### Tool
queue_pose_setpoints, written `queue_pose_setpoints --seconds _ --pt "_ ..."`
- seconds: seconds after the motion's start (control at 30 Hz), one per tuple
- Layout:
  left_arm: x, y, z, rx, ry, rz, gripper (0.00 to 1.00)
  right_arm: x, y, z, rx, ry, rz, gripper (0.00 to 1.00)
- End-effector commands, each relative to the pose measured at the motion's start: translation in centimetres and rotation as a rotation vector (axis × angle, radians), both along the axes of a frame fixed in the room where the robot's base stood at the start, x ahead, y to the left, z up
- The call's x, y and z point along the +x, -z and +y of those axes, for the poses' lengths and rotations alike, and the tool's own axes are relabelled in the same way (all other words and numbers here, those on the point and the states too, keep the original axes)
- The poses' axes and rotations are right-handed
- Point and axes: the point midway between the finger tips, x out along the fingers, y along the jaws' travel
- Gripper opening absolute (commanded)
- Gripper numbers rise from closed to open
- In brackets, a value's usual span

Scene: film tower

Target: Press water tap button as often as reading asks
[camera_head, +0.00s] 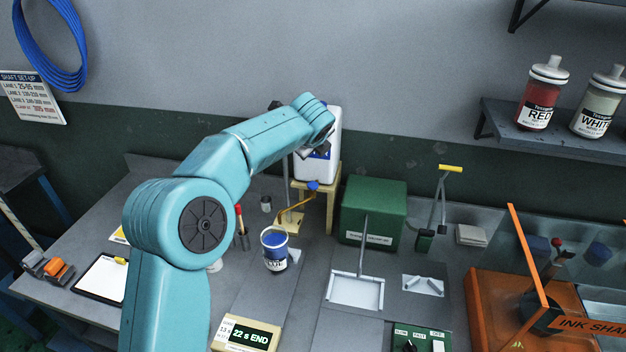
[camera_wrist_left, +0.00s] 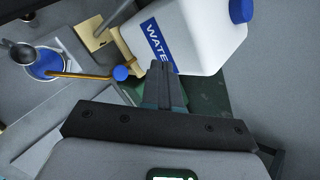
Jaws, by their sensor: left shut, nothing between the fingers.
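The white water jug (camera_head: 325,165) stands on a wooden stand (camera_head: 331,190) against the back wall. It also shows in the left wrist view (camera_wrist_left: 195,32). The blue tap button (camera_head: 313,185) is at the end of a brass tap pipe (camera_wrist_left: 90,75); it also shows in the left wrist view (camera_wrist_left: 121,73). My left gripper (camera_wrist_left: 161,66) is shut and empty, its tips in front of the jug's label and apart from the button in that picture. In the head view my arm mostly hides it. My right gripper is not in view.
A blue-labelled can (camera_head: 274,258) holding blue ink stands below the pipe's end. A green box (camera_head: 373,212) stands right of the stand. A squeegee-like tray (camera_head: 356,290), a clipboard (camera_head: 100,278) and an orange machine (camera_head: 500,305) are on the bench.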

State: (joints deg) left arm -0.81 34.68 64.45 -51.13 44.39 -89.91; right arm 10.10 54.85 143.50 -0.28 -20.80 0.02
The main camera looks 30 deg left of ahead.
Motion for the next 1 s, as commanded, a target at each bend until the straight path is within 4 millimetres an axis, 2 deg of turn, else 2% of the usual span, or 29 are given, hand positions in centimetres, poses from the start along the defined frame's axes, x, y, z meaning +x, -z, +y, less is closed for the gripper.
queue_pose_setpoints --seconds 0.57,0.83,1.0 --pt "-0.5 0.4 -0.1 0.001 0.000 0.000 0.00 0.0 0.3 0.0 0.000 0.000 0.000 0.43" --pt "-0.3 3.3 -0.1 0.001 0.001 0.003 0.00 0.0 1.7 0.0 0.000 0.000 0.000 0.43" --pt "-0.2 6.3 0.0 0.001 0.001 0.000 0.00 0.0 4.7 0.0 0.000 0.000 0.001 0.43"
